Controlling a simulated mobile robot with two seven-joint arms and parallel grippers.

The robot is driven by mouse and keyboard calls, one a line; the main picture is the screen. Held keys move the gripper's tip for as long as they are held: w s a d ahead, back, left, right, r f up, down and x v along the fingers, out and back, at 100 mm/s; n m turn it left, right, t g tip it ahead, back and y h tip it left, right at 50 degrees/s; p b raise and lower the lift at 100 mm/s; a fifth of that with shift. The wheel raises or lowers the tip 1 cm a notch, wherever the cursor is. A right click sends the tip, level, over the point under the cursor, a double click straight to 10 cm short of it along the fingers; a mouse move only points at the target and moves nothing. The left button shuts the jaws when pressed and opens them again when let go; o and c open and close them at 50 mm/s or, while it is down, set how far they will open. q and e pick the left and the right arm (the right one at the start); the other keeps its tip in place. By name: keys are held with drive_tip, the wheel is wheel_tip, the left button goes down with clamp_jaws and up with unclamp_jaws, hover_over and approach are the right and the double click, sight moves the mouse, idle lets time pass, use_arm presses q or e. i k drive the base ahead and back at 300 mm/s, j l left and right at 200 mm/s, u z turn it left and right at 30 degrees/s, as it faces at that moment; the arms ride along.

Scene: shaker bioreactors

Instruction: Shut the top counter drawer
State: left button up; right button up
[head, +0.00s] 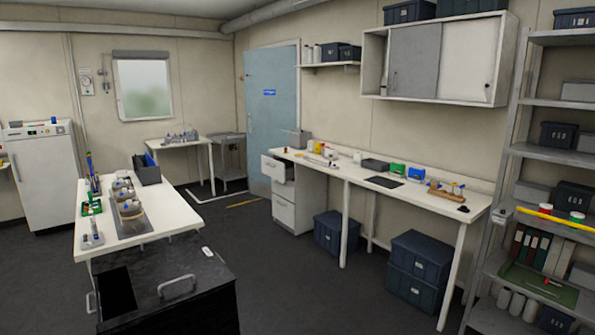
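The long white counter (400,186) runs along the right wall. A white drawer unit (311,198) stands under its left end. The top counter drawer (273,168) is pulled out toward the left, and its dark inside shows behind the front panel. The drawer fronts below it (284,190) look flush with the unit. Neither of my grippers is in view, and nothing touches the drawer.
A white bench (172,214) with jars stands at left, with a dark handled unit (190,265) before it. Dark bins (420,257) sit under the counter. A shelf rack (545,152) stands at right. Open floor lies in the middle.

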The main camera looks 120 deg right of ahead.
sight(281, 169)
drive_tip(key=z, duration=3.5)
drive_tip(key=i+z, duration=0.1)
drive_tip(key=z, duration=0.15)
drive_tip(key=i+l+z, duration=0.15)
drive_tip(key=i+z, duration=0.15)
drive_tip(key=i, duration=0.35)
drive_tip(key=i+z, duration=0.35)
drive_tip(key=i, duration=0.35)
drive_tip(key=i+l, duration=0.15)
drive_tip(key=i, duration=1.4)
drive_tip(key=i+j+u, duration=0.1)
drive_tip(key=i+u, duration=0.65)
drive_tip(key=i+l+u, duration=0.15)
drive_tip(key=i+u, duration=0.25)
drive_tip(key=i+l+u, duration=0.1)
drive_tip(key=i+u, duration=0.35)
drive_tip(key=i, duration=1.15)
drive_tip(key=i+z, duration=0.2)
drive_tip(key=i, duration=0.3)
drive_tip(key=i+j+z, duration=0.2)
drive_tip(key=i, duration=0.3)
drive_tip(key=i+z, duration=0.2)
drive_tip(key=i, duration=0.3)
